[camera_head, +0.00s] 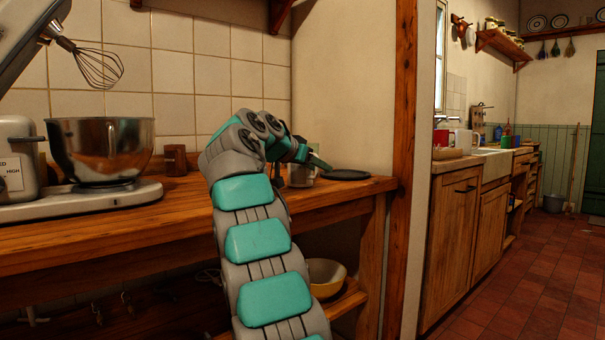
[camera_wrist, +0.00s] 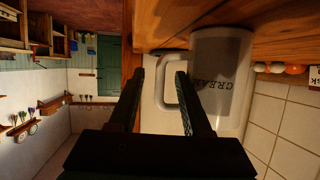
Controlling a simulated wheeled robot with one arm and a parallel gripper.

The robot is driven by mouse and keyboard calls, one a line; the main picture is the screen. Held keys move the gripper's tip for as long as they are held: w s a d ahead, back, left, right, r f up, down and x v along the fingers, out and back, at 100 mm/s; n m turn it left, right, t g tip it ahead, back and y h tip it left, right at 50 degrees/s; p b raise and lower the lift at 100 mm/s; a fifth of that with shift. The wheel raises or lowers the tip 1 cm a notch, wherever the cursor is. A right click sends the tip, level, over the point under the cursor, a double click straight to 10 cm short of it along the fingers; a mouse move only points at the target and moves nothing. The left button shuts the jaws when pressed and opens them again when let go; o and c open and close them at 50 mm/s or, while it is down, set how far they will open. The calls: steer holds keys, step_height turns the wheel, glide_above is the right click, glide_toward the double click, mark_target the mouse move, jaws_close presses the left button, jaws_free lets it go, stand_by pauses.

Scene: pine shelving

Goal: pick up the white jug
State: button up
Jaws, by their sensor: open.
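The white jug (camera_wrist: 222,85) with dark "CREAM" lettering fills the middle right of the wrist view, which is turned over. Its handle (camera_wrist: 160,86) points left, toward the middle of that view. My gripper (camera_wrist: 160,72) is open, with one finger on each side of the handle's outer bar in the picture; I cannot tell whether either touches it. In the head view the jug (camera_head: 301,178) stands on the wooden counter, largely hidden behind my gripper (camera_head: 318,161).
On the wooden counter (camera_head: 120,222), a dark flat plate (camera_head: 346,174) lies right of the jug. A stand mixer with a metal bowl (camera_head: 102,150) and a small brown block (camera_head: 175,160) are at the left. A wooden post (camera_head: 402,150) rises beyond the counter's right end.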

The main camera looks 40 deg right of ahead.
jaws_close()
stand_by(0.3)
stand_by(1.1)
